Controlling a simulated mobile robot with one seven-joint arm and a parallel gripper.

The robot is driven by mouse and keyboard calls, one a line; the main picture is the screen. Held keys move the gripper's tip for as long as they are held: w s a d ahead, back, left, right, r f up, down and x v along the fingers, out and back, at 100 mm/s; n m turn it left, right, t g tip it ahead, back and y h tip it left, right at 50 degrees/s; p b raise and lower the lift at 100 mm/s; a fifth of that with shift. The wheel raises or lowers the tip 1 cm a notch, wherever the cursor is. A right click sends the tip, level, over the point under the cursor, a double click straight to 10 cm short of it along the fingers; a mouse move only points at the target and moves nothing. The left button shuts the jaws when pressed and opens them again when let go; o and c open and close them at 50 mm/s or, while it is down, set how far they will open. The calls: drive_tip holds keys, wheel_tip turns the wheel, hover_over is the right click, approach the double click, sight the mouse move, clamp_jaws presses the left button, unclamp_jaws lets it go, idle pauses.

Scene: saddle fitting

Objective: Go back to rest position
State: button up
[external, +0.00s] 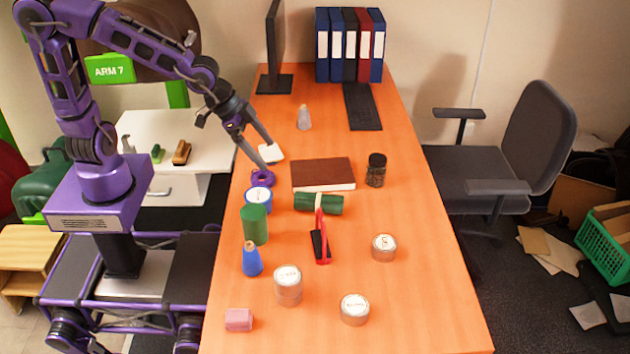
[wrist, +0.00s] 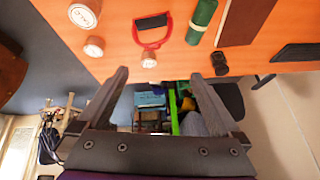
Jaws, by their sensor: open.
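My gripper (external: 268,155) is over the left side of the orange table (external: 420,290), at the end of my outstretched purple arm. Its two fingers are spread apart. A small white item (external: 270,152) appears between or behind the fingertips, and a purple ring (external: 262,178) lies just below them in the picture. In the wrist view the gripper (wrist: 160,75) is open with nothing held between the fingers. Whether the fingertips touch the table cannot be told.
A brown book (external: 322,173), dark jar (external: 376,170), green cylinder (external: 255,224), blue bottle (external: 252,259) and several cans stand nearby. A monitor (external: 275,45) and binders (external: 349,45) are at the back. The table's right front is clear. A chair (external: 500,150) stands right.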

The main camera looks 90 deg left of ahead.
drive_tip(key=s+d+r+m+t+y+b, duration=0.2)
drive_tip(key=s+d+r+m, duration=0.4)
drive_tip(key=s+r, duration=0.15)
drive_tip(key=s+a+f+n+g+h, duration=0.2)
drive_tip(key=s+a+n, duration=0.5)
drive_tip(key=s, duration=0.6)
drive_tip(key=a, duration=0.2)
drive_tip(key=shift+a+n+p, duration=0.3)
drive_tip(key=shift+a+p, duration=0.1)
